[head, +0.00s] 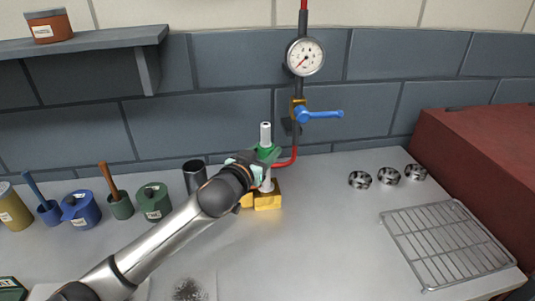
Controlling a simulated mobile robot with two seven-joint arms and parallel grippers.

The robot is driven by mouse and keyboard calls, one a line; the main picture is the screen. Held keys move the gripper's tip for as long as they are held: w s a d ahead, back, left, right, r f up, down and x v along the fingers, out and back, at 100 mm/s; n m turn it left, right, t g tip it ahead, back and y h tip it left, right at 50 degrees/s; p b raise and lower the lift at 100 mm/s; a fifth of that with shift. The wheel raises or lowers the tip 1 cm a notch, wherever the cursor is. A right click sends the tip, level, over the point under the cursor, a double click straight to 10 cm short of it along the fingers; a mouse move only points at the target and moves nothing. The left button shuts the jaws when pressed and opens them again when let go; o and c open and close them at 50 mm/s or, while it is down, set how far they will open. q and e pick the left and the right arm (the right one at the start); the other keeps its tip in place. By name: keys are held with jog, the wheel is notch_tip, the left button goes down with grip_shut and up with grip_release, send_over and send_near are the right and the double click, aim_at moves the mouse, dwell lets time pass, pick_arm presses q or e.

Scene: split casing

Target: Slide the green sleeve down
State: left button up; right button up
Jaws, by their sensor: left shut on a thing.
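The green sleeve (270,153) is around an upright white rod (265,132). The rod stands on a yellow base (268,198), and its top sticks out above the sleeve. My left gripper (257,160) reaches in from the left and is shut on the green sleeve, with its wrist hiding part of the sleeve and rod. White rod shows below the sleeve, between it and the yellow base. My right gripper is not in view.
A red hose (287,161) runs just behind the rod, below a blue valve handle (320,115) and a gauge (305,57). A black cup (194,175) stands left. A wire rack (445,245) and several metal rings (388,175) lie right. The bench's middle front is clear.

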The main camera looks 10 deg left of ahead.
pick_arm(q)
jog(key=shift+f+b, duration=0.45)
jog(key=shift+f, duration=0.4)
jog(key=o, duration=1.4)
jog(key=shift+s, duration=0.1)
jog(key=v, duration=0.3)
jog(key=f+p+v, duration=0.1)
jog(key=v, duration=0.1)
jog(key=p+v, duration=0.1)
jog(key=v, duration=0.2)
jog(key=shift+s+f, duration=0.1)
jog(key=shift+s, duration=0.35)
